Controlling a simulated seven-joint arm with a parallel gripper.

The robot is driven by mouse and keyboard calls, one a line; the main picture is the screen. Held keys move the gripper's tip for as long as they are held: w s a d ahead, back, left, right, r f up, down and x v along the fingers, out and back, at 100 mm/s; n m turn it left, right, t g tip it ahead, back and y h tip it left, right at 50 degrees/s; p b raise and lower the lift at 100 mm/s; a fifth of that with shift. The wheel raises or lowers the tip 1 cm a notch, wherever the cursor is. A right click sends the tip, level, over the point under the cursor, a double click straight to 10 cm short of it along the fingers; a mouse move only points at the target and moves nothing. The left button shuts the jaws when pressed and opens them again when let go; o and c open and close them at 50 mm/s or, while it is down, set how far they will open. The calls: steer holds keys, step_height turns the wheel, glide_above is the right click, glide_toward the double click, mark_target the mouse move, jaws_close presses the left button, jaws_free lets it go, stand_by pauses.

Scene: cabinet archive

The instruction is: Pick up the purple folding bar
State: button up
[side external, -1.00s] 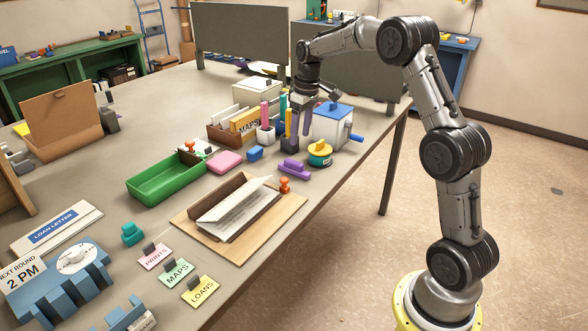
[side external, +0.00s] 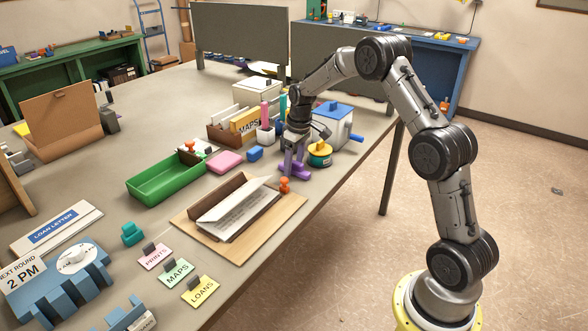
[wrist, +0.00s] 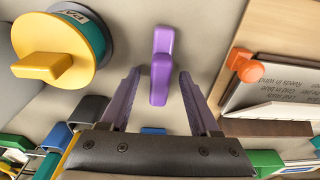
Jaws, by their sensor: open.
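The purple folding bar (wrist: 161,68) lies on the table in the wrist view, just ahead of my fingertips and about midway between them. My gripper (wrist: 158,80) is open, with a purple finger on each side of the bar's near end. In the side external view my gripper (side external: 292,172) is low over the table at the bar. There its fingers overlap the bar (side external: 291,171) and are a similar purple, so the bar's outline is partly hidden. I cannot tell whether a finger touches it.
A yellow and teal round stamp (side external: 319,154) stands close to the right of the bar.

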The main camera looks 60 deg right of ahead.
mark_target(294, 161)
jaws_close()
steer(key=shift+r, duration=0.1)
stand_by(0.4)
steer(key=shift+r, duration=0.5)
step_height(294, 161, up, 2)
steer(key=shift+r, duration=0.2)
steer(key=s+a+r, duration=0.2)
steer(key=s+r, duration=0.2)
steer(key=s, duration=0.2)
steer(key=s+a+r, duration=0.3)
steer(key=s+r, duration=0.2)
steer(key=s, duration=0.2)
steer(key=shift+a+r, duration=0.25)
